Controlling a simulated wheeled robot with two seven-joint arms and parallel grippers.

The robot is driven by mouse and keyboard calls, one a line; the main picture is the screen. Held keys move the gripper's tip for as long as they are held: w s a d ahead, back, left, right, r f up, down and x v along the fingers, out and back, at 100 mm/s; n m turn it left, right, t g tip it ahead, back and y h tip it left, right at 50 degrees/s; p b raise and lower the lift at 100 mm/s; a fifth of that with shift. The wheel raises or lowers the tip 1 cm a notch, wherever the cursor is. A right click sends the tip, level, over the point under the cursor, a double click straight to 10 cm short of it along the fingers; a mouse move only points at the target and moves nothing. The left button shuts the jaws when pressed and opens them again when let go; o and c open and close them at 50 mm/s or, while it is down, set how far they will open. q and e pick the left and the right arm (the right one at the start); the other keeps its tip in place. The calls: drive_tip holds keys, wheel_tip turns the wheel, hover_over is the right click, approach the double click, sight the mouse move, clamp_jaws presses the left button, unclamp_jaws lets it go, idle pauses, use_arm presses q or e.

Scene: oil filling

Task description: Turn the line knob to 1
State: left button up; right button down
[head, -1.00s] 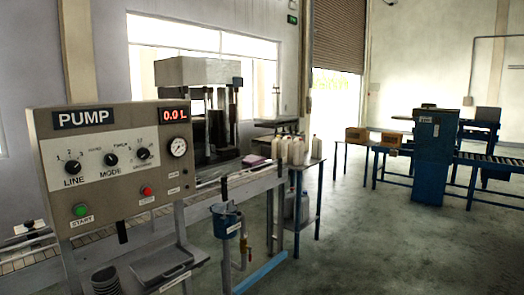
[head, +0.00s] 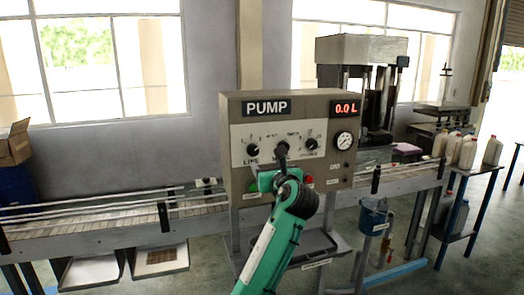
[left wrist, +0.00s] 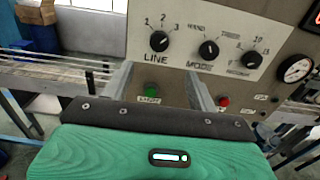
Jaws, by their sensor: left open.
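The line knob (left wrist: 159,41) is a small round black knob on the beige pump panel, left of the mode knob, with marks 1, 2 and 3 above it. In the head view the line knob (head: 253,150) shows above and left of my left gripper (head: 276,168). My right gripper is out of view.
The mode knob (left wrist: 208,50) and a third knob (left wrist: 255,60) are to the right. A green start button (left wrist: 151,88) lies between the fingers in view, a red button (left wrist: 224,101) to their right. A conveyor (head: 100,225) runs behind the panel.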

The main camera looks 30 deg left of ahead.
sight(254, 151)
use_arm(q)
drive_tip(key=p+x, duration=0.4)
drive_tip(key=x, duration=0.7)
drive_tip(key=shift+w+a+r, duration=0.1)
drive_tip(key=shift+x, duration=0.85)
drive_tip(key=c, duration=1)
